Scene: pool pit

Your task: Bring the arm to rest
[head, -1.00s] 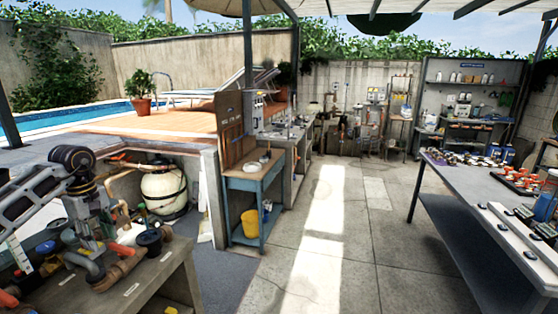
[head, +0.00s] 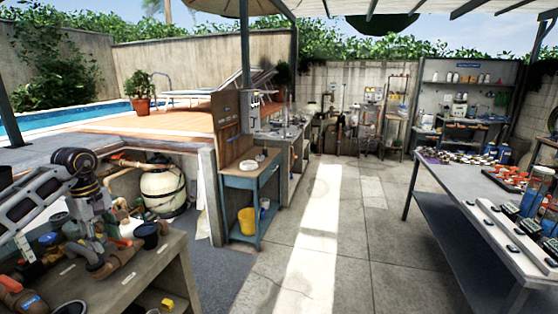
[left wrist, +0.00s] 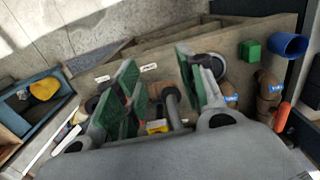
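My left arm comes in from the left edge of the head view. Its gripper (head: 98,245) points down over the left workbench (head: 135,278), close to brown pipe fittings (head: 118,258). In the left wrist view the two fingers with green pads (left wrist: 157,92) stand apart, so the gripper is open. Nothing is clearly held between them. A grey pipe end and a yellow piece (left wrist: 157,127) show below and between the fingers; I cannot tell whether they touch. My right gripper is not in view.
A blue cup (left wrist: 289,46) and a green block (left wrist: 250,51) are on the workbench. A blue side table (head: 236,182) with a yellow bucket (head: 246,221) stands beyond it. A long grey table (head: 462,205) with trays is at right. The middle floor is clear.

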